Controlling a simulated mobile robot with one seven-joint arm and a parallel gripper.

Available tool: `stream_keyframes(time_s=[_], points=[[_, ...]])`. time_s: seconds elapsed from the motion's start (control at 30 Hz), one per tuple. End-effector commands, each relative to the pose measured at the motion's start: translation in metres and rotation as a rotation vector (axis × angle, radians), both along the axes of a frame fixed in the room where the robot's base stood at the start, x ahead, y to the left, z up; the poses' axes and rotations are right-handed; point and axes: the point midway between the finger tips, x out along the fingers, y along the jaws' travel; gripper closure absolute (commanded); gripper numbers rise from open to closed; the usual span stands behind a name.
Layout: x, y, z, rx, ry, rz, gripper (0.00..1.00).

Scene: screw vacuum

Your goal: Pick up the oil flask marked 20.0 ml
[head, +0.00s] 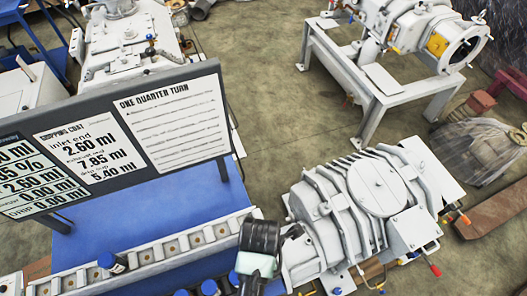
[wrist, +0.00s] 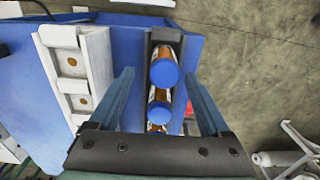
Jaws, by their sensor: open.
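Several oil flasks with blue caps and amber bodies stand in a dark rack (wrist: 150,42) in the wrist view. The far flask (wrist: 164,72) and a nearer flask (wrist: 159,110) show most clearly, seen from above. A third is partly hidden behind my gripper's palm. My gripper (wrist: 160,80) is open and empty, its two fingers on either side of the flask row. I cannot tell how high the fingertips are above the caps. In the head view, blue-capped flasks (head: 209,287) show at the bottom edge, and another flask (head: 111,262) stands further left. No 20.0 ml mark is readable.
A pale rail with round holes (wrist: 68,63) runs left of the flasks on the blue bench (head: 140,222). A dark board with printed sheets (head: 170,120) stands behind it. A grey-white ribbed pump (head: 350,205) is close on the right. Bare floor (head: 265,110) lies beyond.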

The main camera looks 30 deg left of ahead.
Motion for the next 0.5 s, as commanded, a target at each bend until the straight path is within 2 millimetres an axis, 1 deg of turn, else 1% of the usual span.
stream_keyframes(time_s=[0.17, 0.3, 0.4, 0.5], points=[[-0.001, -0.005, -0.018, -0.002, 0.004, 0.0, 0.19], [-0.001, -0.007, -0.039, -0.001, 0.002, 0.0, 0.19], [-0.001, -0.007, -0.048, 0.0, 0.001, 0.0, 0.19], [-0.001, -0.007, -0.051, 0.0, 0.0, 0.0, 0.19]])
